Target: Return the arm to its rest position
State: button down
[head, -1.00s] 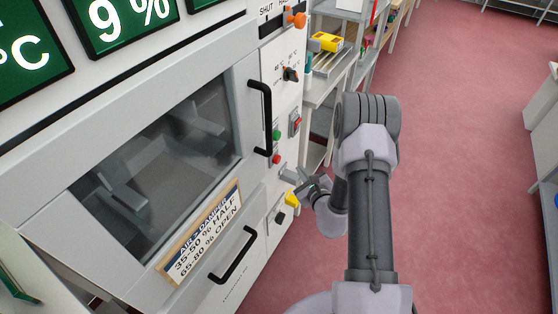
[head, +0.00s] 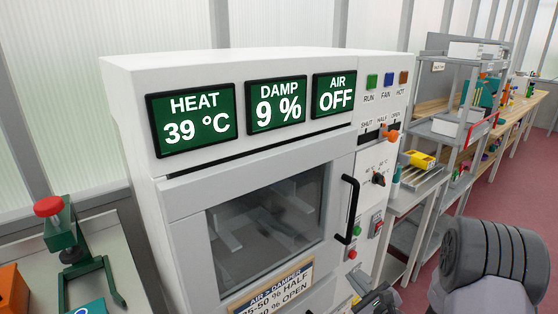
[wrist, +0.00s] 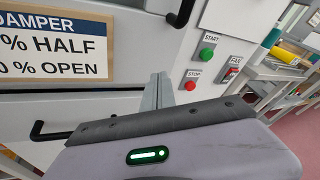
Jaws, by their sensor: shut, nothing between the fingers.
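My arm (head: 490,255) rises at the lower right of the head view, in front of the dryer's right side. My gripper (head: 378,302) shows only in part at the bottom edge there. In the wrist view my gripper (wrist: 158,92) has its two grey fingers together with nothing between them. The fingers point toward the white cabinet front, left of the green START button (wrist: 207,54) and red STOP button (wrist: 191,86). I cannot tell how far the tips are from the front.
The white cabinet (head: 240,80) reads HEAT 39 °C, DAMP 9 %, AIR OFF. Its black door handle (head: 348,210) and orange slider knob (head: 391,136) stick out. A shelf rack (head: 455,125) stands at right, a green press (head: 72,245) at left. Pink floor (head: 425,285) shows at right.

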jog(key=s+a+r+n+g+y, duration=0.4)
jog(key=s+a+r+n, duration=0.15)
jog(key=a+r, duration=0.3)
jog(key=s+a+r+n+g+y, duration=0.3)
jog(key=s+a+r+n, duration=0.3)
jog(key=a, duration=0.3)
jog(key=s+a+r+n+g+h, duration=0.25)
jog(key=s+n+g, duration=0.35)
jog(key=s, duration=0.8)
jog(key=s+d+r+n+t+h, duration=0.2)
jog(key=s+d+n+h, duration=0.3)
jog(key=d, duration=0.4)
jog(key=shift+s+d+r+t+h, duration=0.2)
jog(key=shift+s+t+h, duration=0.55)
jog(key=shift+t+h, duration=0.25)
